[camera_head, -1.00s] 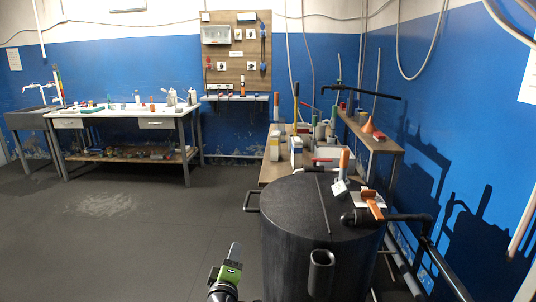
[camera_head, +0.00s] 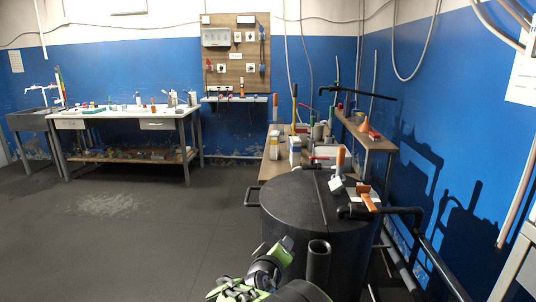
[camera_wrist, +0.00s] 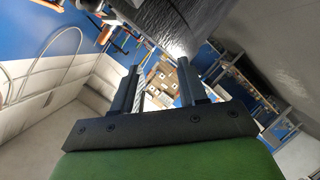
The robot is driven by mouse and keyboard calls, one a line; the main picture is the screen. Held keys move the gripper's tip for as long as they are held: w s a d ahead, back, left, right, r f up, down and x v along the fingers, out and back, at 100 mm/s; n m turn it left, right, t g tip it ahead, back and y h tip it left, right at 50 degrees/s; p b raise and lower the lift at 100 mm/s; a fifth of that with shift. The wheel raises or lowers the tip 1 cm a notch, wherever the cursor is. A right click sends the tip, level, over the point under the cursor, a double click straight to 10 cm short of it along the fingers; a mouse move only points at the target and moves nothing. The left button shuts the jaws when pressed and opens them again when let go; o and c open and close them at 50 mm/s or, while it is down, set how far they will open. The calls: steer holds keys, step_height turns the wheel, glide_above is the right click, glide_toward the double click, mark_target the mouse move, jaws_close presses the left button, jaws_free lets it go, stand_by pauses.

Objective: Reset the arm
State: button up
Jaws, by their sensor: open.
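My gripper (camera_wrist: 158,66) shows in the wrist view with its two dark fingers apart and nothing between them. In the head view my arm, with green and dark parts, is at the bottom middle, in front of the large black tank (camera_head: 300,215). I cannot make out the fingertips there. The wrist view is tilted; past the fingers it shows shelves and boxes at a distance. A dark rounded surface fills its top middle.
A white-topped table (camera_head: 130,112) is at the back left. The floor at left is clear.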

steer(key=s+d+r+m+g+y, duration=0.1)
steer(key=s+d+r+m+g, duration=0.15)
steer(key=s+d, duration=0.4)
steer(key=s+d+r+m+g, duration=0.2)
steer(key=s+d+r+m, duration=0.1)
steer(key=s+d, duration=0.3)
steer(key=s+f+m+g+y, duration=0.2)
steer(key=s+g+y, duration=0.1)
steer(key=s, duration=2.1)
step_height(320, 180, up, 15)
steer(key=p, duration=1.4)
steer(key=shift+s+a+f+p, duration=0.2)
steer(key=shift+s+a+p, duration=0.05)
steer(key=shift+s+p, duration=0.1)
steer(key=shift+n+g, duration=0.25)
